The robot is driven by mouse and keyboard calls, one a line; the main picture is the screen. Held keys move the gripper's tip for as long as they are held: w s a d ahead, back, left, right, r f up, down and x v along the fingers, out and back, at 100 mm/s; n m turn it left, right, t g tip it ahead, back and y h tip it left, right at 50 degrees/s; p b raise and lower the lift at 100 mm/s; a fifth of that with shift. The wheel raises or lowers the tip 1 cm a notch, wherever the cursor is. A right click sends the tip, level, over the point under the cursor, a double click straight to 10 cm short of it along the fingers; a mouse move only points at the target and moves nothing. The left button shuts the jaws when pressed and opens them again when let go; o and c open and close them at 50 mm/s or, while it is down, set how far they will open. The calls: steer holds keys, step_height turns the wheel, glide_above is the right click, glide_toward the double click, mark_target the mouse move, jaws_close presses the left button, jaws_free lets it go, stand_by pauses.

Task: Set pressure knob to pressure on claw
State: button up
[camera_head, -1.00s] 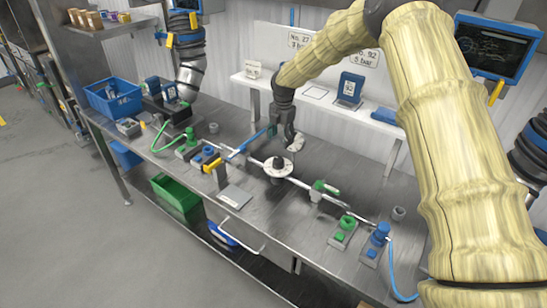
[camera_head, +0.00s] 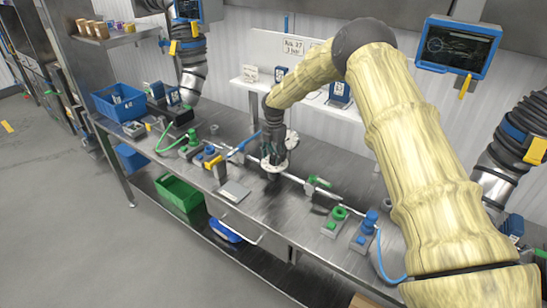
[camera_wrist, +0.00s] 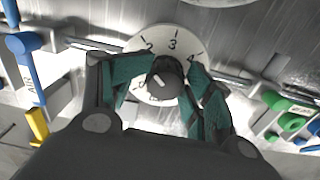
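The pressure knob (camera_wrist: 168,83) is dark with a pale mark and sits on a round white dial (camera_wrist: 186,43), with 2, 3 and 4 readable along its upper part. The dial also shows in the head view (camera_head: 291,139), partly covered by my gripper (camera_head: 272,160). In the wrist view my gripper (camera_wrist: 172,72) has its green-padded fingers apart, one on each side of the knob. I cannot tell whether both pads touch it. The lower dial is partly hidden. A wall sign (camera_head: 293,47) appears to read "No. 27, 3 bar"; no part is clearly recognisable as a claw.
A pipe runs along the metal bench (camera_head: 262,203) through the dial's place. A blue valve handle (camera_wrist: 27,60) and yellow handle (camera_wrist: 38,124) lie left, green fittings (camera_wrist: 290,112) right. A blue bin (camera_head: 118,100) stands at the bench's far left.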

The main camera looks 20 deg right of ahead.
steer(key=shift+s+f, duration=0.25)
steer(key=shift+s, duration=0.6)
steer(key=shift+c, duration=1.2)
steer(key=shift+f, duration=0.15)
steer(key=shift+c, duration=0.3)
steer(key=shift+w+d+f, duration=0.1)
steer(key=shift+w+f, duration=0.1)
